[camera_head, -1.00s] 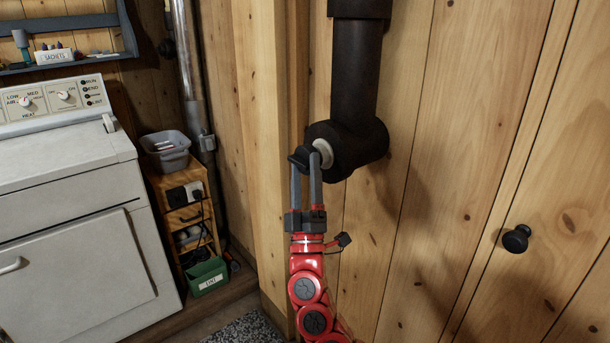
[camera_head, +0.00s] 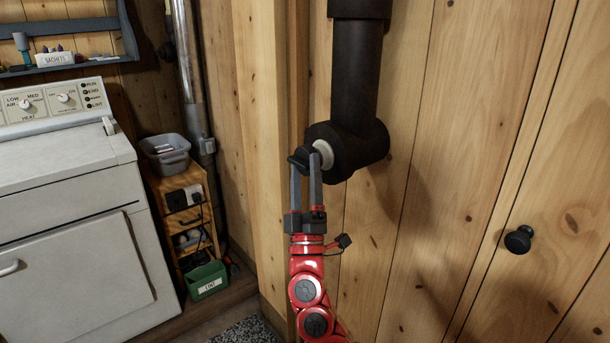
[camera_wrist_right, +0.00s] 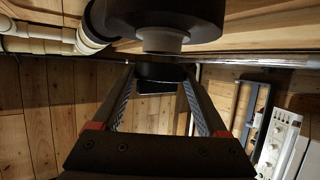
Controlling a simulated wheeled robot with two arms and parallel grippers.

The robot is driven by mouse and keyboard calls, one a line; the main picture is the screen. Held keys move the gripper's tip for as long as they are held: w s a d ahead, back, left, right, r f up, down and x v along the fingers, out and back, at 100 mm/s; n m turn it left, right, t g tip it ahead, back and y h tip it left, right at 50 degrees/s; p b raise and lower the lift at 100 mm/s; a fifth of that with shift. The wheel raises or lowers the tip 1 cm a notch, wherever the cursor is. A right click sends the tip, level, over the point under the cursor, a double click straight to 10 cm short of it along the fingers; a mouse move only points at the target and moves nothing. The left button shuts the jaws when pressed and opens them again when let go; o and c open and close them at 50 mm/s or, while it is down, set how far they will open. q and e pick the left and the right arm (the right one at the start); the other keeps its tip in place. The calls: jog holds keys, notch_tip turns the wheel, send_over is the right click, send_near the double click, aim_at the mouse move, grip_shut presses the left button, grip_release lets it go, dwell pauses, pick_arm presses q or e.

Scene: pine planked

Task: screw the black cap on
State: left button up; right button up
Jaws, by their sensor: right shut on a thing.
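The black cap (camera_head: 301,158) is at the left-facing end of a black pipe's elbow (camera_head: 350,148), in front of a pale threaded-looking neck (camera_head: 323,153). My right gripper (camera_head: 305,167) is shut on the cap, with its two fingers reaching up from below. In the right wrist view the cap (camera_wrist_right: 160,72) sits between the fingertips, just under the pale neck (camera_wrist_right: 162,41) of the dark pipe. My left gripper is not in view.
A wood-plank wall with a black round knob (camera_head: 518,239) is at the right. A white dryer (camera_head: 75,200) stands at the left, beside a small wooden shelf unit (camera_head: 178,215) with a grey tub (camera_head: 165,152) on top. A green box (camera_head: 207,280) is low by it.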

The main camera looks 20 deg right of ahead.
jog(key=shift+w+d+b, duration=0.2)
jog(key=shift+d+b, duration=0.25)
jog(key=shift+d, duration=0.05)
jog(key=shift+w+d+b, duration=0.2)
jog(key=shift+d+b, duration=0.25)
jog(key=shift+d, duration=0.05)
jog(key=shift+d, duration=0.2)
jog(key=o, duration=1.4)
jog(key=shift+c, duration=0.2)
jog(key=b+v, duration=0.3)
jog(key=v, duration=1.4)
jog(key=shift+f, duration=0.15)
